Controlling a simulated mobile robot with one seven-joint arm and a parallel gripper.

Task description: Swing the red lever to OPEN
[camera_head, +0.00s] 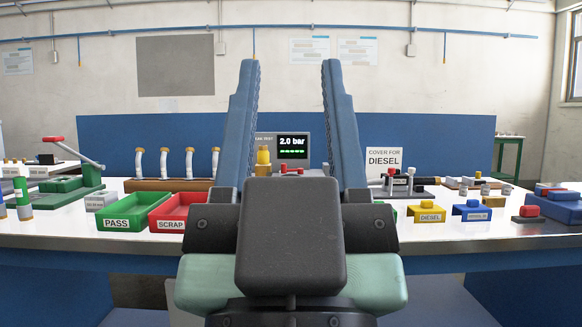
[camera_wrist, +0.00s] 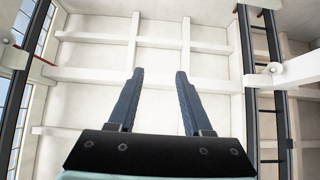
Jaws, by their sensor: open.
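My gripper (camera_head: 291,64) is raised in the middle of the head view, its two blue fingers pointing up and wide apart, with nothing between them. It also shows in the wrist view (camera_wrist: 160,72), against the ceiling. A long lever with a red grip (camera_head: 53,140) rises from a green device (camera_head: 70,188) at the left of the bench. Small red parts also show in front of the leak test unit (camera_head: 284,168) and on the grey fixture at right (camera_head: 391,170). I cannot tell which is the task's lever. No OPEN mark is readable. My gripper is apart from all of these.
The white bench (camera_head: 330,225) spans the view. A green PASS tray (camera_head: 135,212) and red SCRAP tray (camera_head: 172,211) stand left. The leak test display (camera_head: 292,147) reads 2.0 bar. A DIESEL sign (camera_head: 384,160), yellow (camera_head: 425,212) and blue (camera_head: 472,212) blocks stand right. My arm hides the middle.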

